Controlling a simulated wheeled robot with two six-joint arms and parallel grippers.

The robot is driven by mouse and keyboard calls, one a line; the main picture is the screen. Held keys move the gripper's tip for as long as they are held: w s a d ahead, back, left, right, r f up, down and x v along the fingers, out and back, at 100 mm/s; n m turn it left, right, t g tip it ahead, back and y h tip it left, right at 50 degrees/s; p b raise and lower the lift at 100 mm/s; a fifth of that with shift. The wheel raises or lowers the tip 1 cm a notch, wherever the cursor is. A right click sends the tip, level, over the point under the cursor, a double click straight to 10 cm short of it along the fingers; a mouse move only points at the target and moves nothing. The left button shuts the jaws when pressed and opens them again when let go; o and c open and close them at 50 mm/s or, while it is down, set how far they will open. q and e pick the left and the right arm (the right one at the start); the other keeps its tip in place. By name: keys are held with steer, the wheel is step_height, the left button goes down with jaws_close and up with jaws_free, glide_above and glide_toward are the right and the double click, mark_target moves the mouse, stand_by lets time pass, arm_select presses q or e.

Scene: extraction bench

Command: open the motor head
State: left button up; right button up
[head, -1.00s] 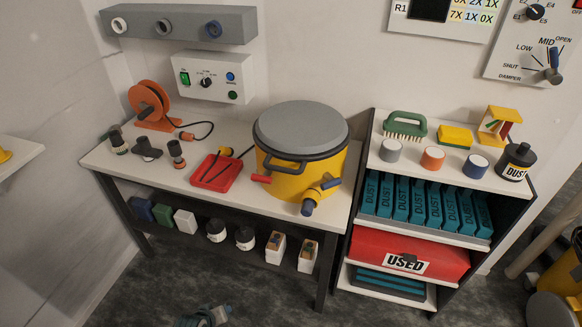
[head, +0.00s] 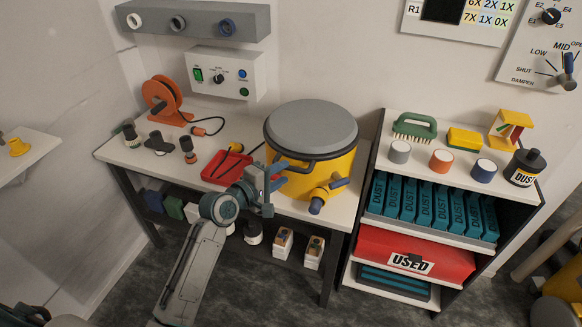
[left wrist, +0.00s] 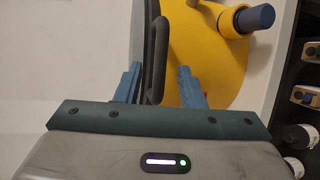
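The motor head is the round grey lid (head: 312,125) on the yellow canister (head: 330,170) at the right end of the bench. A dark loop handle stands out from its front left rim; the handle shows in the left wrist view (left wrist: 155,60). My left gripper (head: 278,176) is at the canister's front left, by this handle. In the left wrist view its two blue fingers (left wrist: 159,68) are apart, with the handle between them; contact is not clear. A blue lever (head: 340,183) sits on the canister's right side.
A yellow port with a blue end (head: 316,206) sticks out at the canister's front. A red tray (head: 222,168) lies left of my gripper. A shelf unit (head: 384,145) with teal dust boxes stands close on the right.

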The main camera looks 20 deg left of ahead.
mark_target(289, 170)
arm_select(q)
steer(key=shift+x, duration=2.3)
steer(key=shift+c, duration=0.3)
jaws_close()
